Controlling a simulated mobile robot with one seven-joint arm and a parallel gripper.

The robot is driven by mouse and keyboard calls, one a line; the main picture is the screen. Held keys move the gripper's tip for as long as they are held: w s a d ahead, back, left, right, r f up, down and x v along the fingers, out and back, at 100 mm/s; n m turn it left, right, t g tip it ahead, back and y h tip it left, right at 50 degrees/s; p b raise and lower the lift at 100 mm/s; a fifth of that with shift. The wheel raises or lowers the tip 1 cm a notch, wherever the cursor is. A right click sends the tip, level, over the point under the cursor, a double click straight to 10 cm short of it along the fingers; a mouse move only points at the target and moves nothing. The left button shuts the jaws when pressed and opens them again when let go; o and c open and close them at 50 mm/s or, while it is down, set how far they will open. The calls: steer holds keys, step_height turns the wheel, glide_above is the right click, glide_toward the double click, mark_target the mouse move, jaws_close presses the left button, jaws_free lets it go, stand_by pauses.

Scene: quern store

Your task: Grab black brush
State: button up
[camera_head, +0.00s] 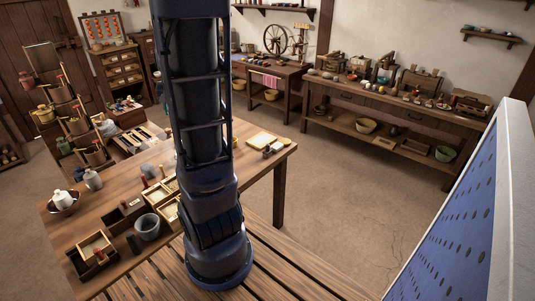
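I cannot pick out the black brush for certain in the head view. A wooden table (252,167) stands in front of me, holding small boxes, vessels and tools. A small dark item (134,243) lies on it left of a grey bucket-like vessel (148,226), too small to identify. My dark blue arm rises through the middle of the picture and hides part of the table behind it. My gripper is out of the picture.
Open wooden boxes (97,249) and a bowl with a white jar (64,203) stand at the table's left. A long workbench (400,108) with many items lines the back wall. A blue perforated panel (455,235) fills the right edge. The floor (345,200) between is clear.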

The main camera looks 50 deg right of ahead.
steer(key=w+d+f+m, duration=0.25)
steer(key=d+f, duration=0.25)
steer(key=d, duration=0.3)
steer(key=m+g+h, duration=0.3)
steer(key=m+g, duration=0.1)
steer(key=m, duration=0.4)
glide_toward(267, 151)
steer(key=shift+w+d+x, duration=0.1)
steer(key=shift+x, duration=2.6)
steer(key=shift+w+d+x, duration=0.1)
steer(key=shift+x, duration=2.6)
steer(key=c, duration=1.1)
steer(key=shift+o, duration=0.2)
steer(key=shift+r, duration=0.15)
